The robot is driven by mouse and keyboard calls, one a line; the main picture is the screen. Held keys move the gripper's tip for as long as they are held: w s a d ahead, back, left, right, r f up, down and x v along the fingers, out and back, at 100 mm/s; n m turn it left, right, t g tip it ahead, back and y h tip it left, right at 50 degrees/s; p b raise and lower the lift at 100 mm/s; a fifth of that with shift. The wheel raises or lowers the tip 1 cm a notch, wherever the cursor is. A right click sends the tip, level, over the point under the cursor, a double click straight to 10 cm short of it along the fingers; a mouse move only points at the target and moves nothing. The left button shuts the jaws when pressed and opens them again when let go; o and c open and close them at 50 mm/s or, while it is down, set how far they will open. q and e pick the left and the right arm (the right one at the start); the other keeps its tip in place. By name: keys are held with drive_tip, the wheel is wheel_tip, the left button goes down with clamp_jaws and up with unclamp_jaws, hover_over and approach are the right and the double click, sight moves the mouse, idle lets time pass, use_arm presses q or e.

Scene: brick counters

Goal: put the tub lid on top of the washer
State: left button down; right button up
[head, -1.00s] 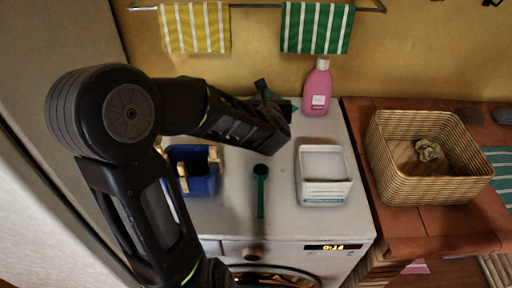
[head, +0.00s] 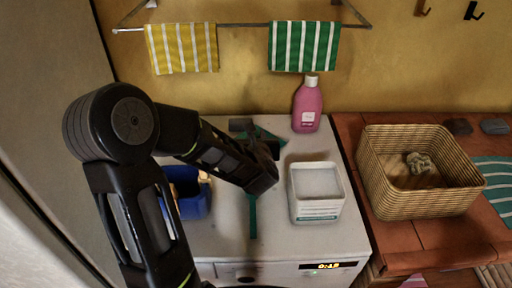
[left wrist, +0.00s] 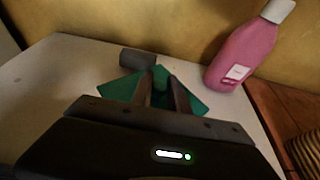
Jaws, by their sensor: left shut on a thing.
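The tub lid is a flat teal piece; one corner of it (head: 277,138) shows beyond my left gripper (head: 268,150) in the head view. In the left wrist view the lid (left wrist: 192,100) lies between and around the fingers of my left gripper (left wrist: 160,92), which are shut on it. The lid is over the back middle of the white washer (head: 290,238); I cannot tell whether it touches the top. The gripper and forearm hide much of it. My right gripper is not in view.
On the washer stand an open white tub (head: 316,210), a blue caddy (head: 190,200), a pink bottle (head: 307,108) and a teal scoop (head: 252,220), partly hidden. A small dark grey block (left wrist: 138,58) is behind the lid. A wicker basket (head: 420,195) is at right.

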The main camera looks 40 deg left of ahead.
use_arm(q)
wheel_tip(320, 180, down, 4)
drive_tip(key=shift+f, duration=0.1)
idle(0.4)
drive_tip(key=c, duration=1.3)
unclamp_jaws()
